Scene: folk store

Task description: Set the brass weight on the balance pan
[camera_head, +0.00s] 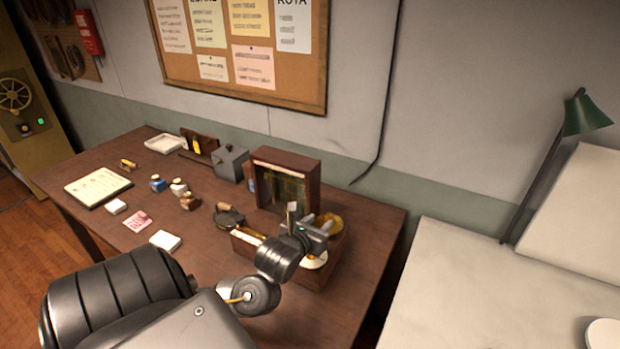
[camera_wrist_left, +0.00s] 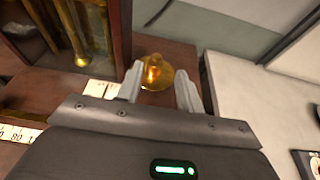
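A small brass weight (camera_wrist_left: 154,70) stands on a round brass pan (camera_wrist_left: 168,82) in the left wrist view, just beyond and between my left fingertips. My left gripper (camera_wrist_left: 160,78) is open, its two fingers apart with a gap visible beside the weight. A brass round surface (camera_head: 333,222) shows just right of the gripper there. The weight is too small or hidden to tell in the head view. My right gripper is not in view.
The wooden desk (camera_head: 215,270) holds small bottles (camera_head: 180,186), a grey box (camera_head: 231,162), a clipboard (camera_head: 98,187) and white blocks (camera_head: 165,240). A pale counter (camera_head: 460,290) with a green lamp (camera_head: 586,115) stands right.

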